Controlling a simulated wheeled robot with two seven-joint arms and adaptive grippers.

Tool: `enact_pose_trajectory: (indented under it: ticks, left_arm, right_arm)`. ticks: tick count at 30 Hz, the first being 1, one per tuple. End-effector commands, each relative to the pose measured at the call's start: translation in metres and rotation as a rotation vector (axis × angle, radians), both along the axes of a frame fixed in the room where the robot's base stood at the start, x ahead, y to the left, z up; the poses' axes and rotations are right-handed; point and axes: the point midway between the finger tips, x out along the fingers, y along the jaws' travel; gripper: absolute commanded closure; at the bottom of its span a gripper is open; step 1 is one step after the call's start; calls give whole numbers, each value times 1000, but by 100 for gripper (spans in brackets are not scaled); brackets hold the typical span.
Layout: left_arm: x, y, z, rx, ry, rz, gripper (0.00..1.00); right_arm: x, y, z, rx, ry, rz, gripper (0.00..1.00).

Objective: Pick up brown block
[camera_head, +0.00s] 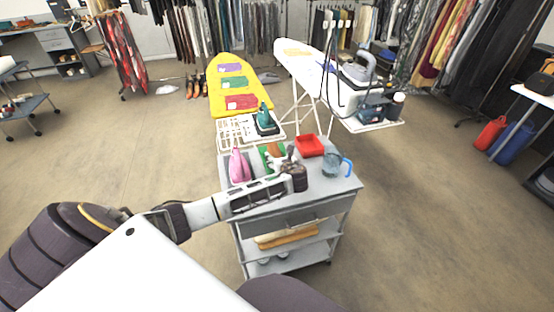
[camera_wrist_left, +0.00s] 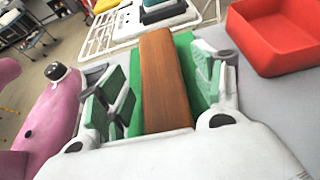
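The brown block (camera_wrist_left: 163,85) is a long wooden bar lying on a green mat (camera_wrist_left: 134,124) in the left wrist view. In the head view the block (camera_head: 273,149) shows in part behind my left gripper (camera_head: 290,158), on the green mat on top of the grey cart (camera_head: 325,186). My left gripper's green-padded fingers (camera_wrist_left: 160,78) stand open on both sides of the block, with gaps showing to each pad. The block's near end is hidden by the gripper body. My right gripper is in neither view.
A pink bottle (camera_head: 239,167) stands left of the block. A red tray (camera_head: 309,146) and a clear jug with a blue handle (camera_head: 334,165) are to the right. Behind the cart are a yellow ironing board (camera_head: 226,69) and a green iron (camera_head: 265,120) on a white rack.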

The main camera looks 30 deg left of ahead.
Motion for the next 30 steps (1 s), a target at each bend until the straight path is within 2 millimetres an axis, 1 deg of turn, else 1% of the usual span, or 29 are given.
enact_pose_trajectory:
  ticks: [1, 2, 7, 13, 14, 23, 26, 30]
  left_arm:
    - [0, 0, 0, 0, 0, 0, 39]
    - [0, 0, 0, 0, 0, 0, 43]
    - [0, 0, 0, 0, 0, 0, 65]
    - [0, 0, 0, 0, 0, 0, 90]
    - [0, 0, 1, 0, -1, 0, 92]
    - [0, 0, 3, 1, -2, 0, 92]
    - [0, 0, 8, 0, -3, 1, 92]
    - [1, 0, 22, 0, -4, 0, 92]
  right_arm:
    - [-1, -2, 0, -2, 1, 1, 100]
    - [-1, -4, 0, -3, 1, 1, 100]
    - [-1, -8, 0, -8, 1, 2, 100]
    - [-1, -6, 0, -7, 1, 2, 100]
    - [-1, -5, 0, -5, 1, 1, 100]
    - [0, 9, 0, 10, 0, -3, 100]
    - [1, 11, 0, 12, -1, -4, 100]
    - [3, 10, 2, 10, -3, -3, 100]
